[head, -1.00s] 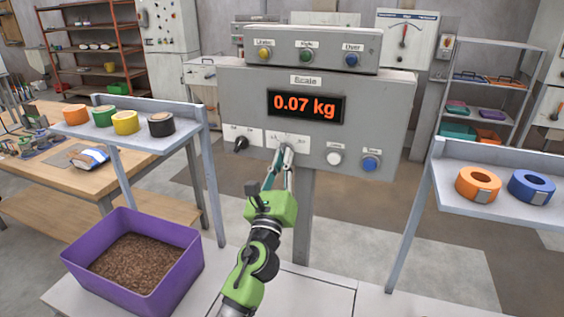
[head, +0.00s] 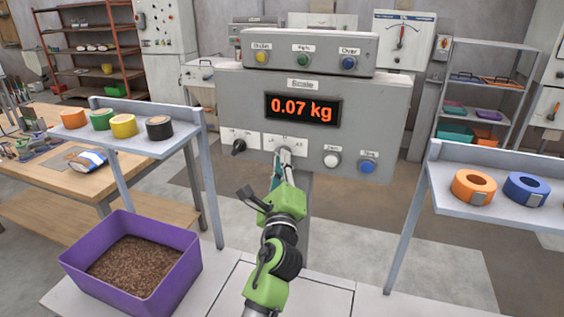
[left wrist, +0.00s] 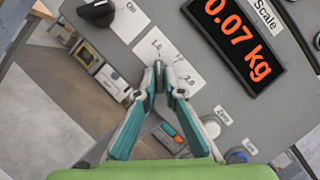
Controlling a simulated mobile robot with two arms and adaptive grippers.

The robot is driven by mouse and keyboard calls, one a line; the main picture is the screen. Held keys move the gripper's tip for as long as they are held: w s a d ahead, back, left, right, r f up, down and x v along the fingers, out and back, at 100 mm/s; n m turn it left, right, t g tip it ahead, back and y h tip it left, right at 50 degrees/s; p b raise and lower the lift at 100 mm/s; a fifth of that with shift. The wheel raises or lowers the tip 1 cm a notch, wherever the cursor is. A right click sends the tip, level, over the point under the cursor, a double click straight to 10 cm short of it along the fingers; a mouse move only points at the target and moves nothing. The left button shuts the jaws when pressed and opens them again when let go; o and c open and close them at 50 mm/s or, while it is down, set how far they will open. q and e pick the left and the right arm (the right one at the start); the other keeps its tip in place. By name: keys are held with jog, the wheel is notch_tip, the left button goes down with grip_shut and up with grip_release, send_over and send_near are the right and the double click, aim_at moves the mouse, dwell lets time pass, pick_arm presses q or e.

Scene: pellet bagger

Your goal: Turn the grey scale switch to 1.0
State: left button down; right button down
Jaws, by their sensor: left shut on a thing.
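The scale panel (head: 230,92) reads 0.07 kg on its display (head: 303,108). The white label plate (head: 270,142) of the grey scale switch is below the display. The left wrist view shows this plate (left wrist: 176,60) with marks including 1.0 and 2.0. My left gripper (head: 284,153) is at the plate, shut on the grey scale switch. Its fingertips also show in the left wrist view (left wrist: 163,68), close together over the switch. The switch is almost wholly hidden between them, so its setting cannot be read. My right gripper is out of view.
A black knob (head: 239,147) sits left of the plate. White (head: 331,160) and blue (head: 367,166) buttons sit to its right. A purple bin (head: 188,262) of pellets is at lower left. Shelves with tape rolls stand on both sides: green roll (head: 103,119), orange roll (head: 473,187).

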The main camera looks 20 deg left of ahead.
pick_arm(q)
jog(key=shift+r, duration=0.35)
jog(key=c, duration=2.2)
grip_release()
jog(key=shift+c, duration=0.2)
jog(key=shift+o, duration=0.5)
jog(key=shift+a+f, duration=0.1)
jog(key=shift+f, duration=0.1)
jog(key=shift+f, duration=0.15)
jog(key=v, duration=0.7)
jog(key=shift+s, duration=0.2)
